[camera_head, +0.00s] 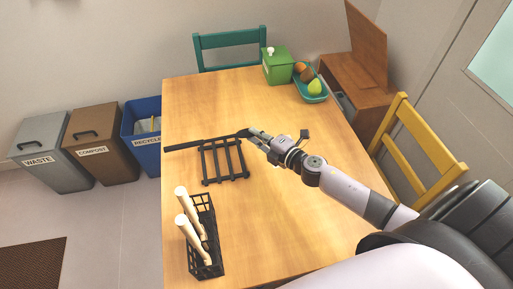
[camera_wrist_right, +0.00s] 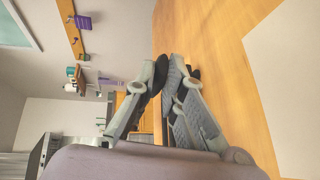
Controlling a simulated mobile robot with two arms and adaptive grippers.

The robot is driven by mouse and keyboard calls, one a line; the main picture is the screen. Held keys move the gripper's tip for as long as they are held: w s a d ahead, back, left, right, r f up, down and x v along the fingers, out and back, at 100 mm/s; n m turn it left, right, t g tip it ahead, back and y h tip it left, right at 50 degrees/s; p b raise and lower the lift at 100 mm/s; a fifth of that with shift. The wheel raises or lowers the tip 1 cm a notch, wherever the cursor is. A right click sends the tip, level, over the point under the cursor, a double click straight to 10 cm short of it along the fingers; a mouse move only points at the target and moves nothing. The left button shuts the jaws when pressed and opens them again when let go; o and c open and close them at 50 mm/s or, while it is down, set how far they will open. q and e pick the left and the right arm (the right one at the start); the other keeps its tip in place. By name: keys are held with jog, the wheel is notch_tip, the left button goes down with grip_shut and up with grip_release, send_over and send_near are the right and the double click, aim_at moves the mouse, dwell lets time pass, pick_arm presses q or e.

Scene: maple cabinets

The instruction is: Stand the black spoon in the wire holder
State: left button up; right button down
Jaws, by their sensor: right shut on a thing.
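My left gripper is not in view.
A black slatted rack (camera_head: 222,162) lies between the spoon and the holder. The table (camera_head: 275,215) right of the holder is clear. Bins (camera_head: 100,150) stand left.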

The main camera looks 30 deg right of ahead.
aim_at(257, 150)
notch_tip(257, 150, down, 4)
jog(key=shift+r+b, duration=0.15)
jog(key=shift+b, duration=0.8)
jog(key=shift+f, duration=0.45)
jog(key=c, duration=1.7)
grip_release()
jog(key=shift+f, duration=0.15)
